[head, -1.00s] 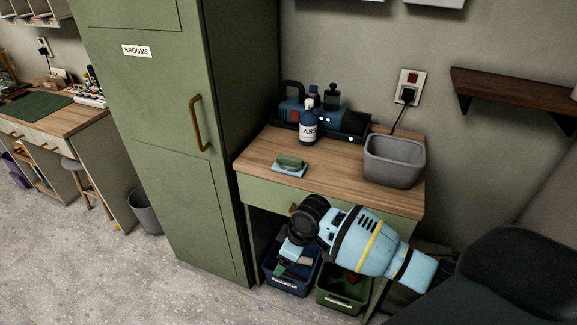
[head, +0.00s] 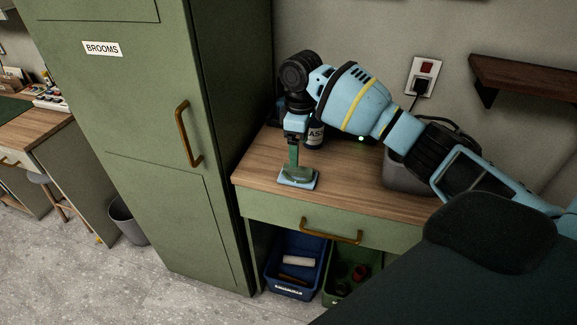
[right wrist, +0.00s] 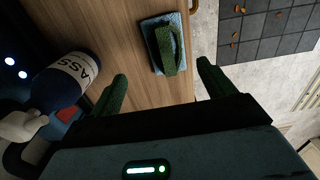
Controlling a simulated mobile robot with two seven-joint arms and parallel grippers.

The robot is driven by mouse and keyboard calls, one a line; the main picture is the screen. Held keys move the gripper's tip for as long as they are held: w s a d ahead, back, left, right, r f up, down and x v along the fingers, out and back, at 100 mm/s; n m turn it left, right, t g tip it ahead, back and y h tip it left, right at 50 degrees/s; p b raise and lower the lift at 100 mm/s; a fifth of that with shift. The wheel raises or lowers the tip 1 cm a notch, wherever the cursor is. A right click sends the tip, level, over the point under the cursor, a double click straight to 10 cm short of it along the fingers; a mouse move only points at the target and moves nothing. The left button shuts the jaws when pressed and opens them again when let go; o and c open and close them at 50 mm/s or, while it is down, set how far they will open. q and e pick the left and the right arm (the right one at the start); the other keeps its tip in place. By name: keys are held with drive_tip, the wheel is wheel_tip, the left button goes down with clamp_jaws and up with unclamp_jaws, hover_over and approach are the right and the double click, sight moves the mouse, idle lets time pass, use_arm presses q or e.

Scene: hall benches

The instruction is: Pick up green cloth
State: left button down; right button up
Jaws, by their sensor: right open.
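The green cloth (head: 297,175) lies folded on a light blue pad on the wooden bench top, near its left front corner. In the right wrist view the green cloth (right wrist: 168,48) shows with a raised fold, on top of the blue pad (right wrist: 151,24). My right gripper (head: 293,156) points down just above the cloth. In the right wrist view its two green fingers stand apart, one to each side of the cloth's line, with nothing held between them. My left gripper is not in view.
A labelled bottle (head: 315,137) stands behind my right gripper, partly hidden. A grey tub (head: 405,178) is on the bench's right side, partly behind my arm. A tall green broom cupboard (head: 140,130) borders the bench on the left. A blue bin (head: 293,265) is below.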

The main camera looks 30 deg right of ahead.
sight(300, 168)
drive_tip(key=shift+s, duration=0.25)
drive_tip(key=shift+s+f, duration=0.15)
drive_tip(key=shift+f, duration=1.55)
drive_tip(key=f, duration=0.4)
drive_tip(key=shift+s+a+f, duration=0.15)
drive_tip(key=shift+s+a, duration=0.05)
drive_tip(key=shift+s, duration=0.1)
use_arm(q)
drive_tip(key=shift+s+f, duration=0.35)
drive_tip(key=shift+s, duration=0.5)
